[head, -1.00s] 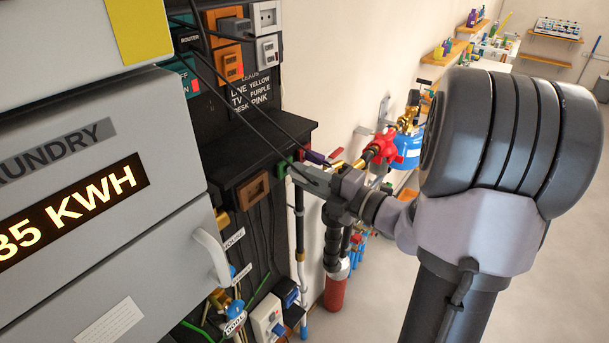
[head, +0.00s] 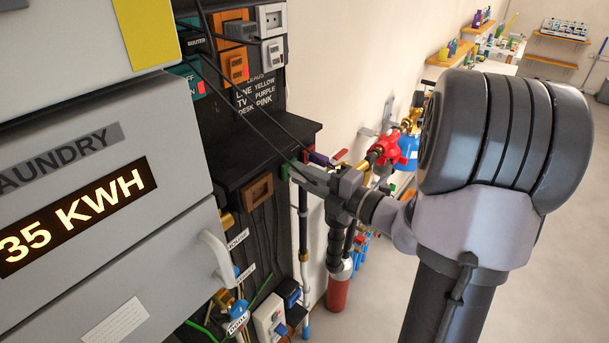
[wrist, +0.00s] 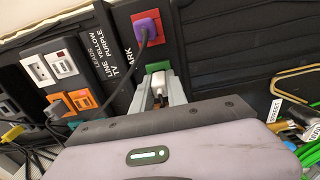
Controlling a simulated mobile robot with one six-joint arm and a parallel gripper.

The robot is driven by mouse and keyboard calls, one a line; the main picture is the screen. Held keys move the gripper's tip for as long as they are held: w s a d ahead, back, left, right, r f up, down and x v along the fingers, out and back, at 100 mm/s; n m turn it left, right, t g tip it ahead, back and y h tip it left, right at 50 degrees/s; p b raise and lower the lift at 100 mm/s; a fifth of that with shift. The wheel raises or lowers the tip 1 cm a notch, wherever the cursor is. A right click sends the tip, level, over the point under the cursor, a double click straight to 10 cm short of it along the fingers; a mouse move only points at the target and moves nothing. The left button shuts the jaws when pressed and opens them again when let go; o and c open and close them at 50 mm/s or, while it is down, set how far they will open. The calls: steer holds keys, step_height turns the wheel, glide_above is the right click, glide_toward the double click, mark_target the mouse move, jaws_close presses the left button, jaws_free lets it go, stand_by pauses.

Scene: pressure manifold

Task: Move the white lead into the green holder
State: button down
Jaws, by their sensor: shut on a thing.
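The white lead's plug (wrist: 158,84) sits between the two fingers of my gripper (wrist: 159,92) in the wrist view. The gripper is shut on it. The green holder (wrist: 158,67) is directly beyond the plug, on the dark panel. The plug's far end is at or against the holder; I cannot tell whether it is inside. In the head view my gripper (head: 303,174) reaches left to the green holder (head: 285,172) at the shelf's edge, and the plug is hidden by the fingers.
A purple plug (wrist: 148,29) sits in a red holder beside the green one. Dark cables (head: 245,113) hang across the panel to the gripper. A grey cabinet (head: 95,150) with a handle stands at left. A red regulator (head: 388,150) is behind the wrist.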

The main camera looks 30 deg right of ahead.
steer(key=c, duration=1.2)
jaws_free()
steer(key=shift+c, duration=0.2)
steer(key=shift+s, duration=0.1)
